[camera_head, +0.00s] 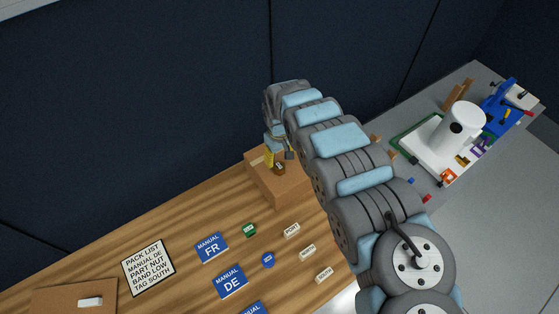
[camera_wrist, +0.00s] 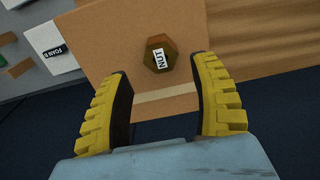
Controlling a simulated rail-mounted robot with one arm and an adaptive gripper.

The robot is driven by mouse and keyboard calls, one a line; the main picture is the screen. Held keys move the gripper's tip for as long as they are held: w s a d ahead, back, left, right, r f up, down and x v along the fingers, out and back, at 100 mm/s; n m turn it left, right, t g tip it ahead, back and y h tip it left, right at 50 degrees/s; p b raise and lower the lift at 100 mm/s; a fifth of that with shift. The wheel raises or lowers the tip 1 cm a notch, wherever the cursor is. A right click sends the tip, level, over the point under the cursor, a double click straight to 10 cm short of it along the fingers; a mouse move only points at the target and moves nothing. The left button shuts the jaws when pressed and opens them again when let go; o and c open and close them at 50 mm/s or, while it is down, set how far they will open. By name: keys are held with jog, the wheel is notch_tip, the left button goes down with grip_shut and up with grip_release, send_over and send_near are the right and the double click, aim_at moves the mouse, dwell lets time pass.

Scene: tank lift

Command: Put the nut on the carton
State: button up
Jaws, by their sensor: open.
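The nut (camera_wrist: 160,53) is a brown hexagonal piece with a white "NUT" label. In the wrist view it appears to lie on the top of the brown carton (camera_wrist: 120,55), beyond a pale tape strip. In the head view the small nut (camera_head: 279,168) shows on the carton (camera_head: 287,187), which stands at the far right part of the wooden table. My gripper (camera_wrist: 162,68) is open, its yellow fingers apart, with no visible contact with the nut. In the head view my gripper (camera_head: 279,158) is just above the carton top, partly hidden by my arm.
On the table (camera_head: 190,285) lie a pack list (camera_head: 149,267), blue manuals (camera_head: 212,247), a green band (camera_head: 249,230), a blue band (camera_head: 268,260) and white tags (camera_head: 307,252). A flat brown board (camera_head: 60,297) is at lower left. A grey bench with a white machine (camera_head: 445,137) stands right.

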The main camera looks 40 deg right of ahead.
aim_at(279, 166)
jog(key=shift+r, duration=2.5)
jog(key=shift+w, duration=0.1)
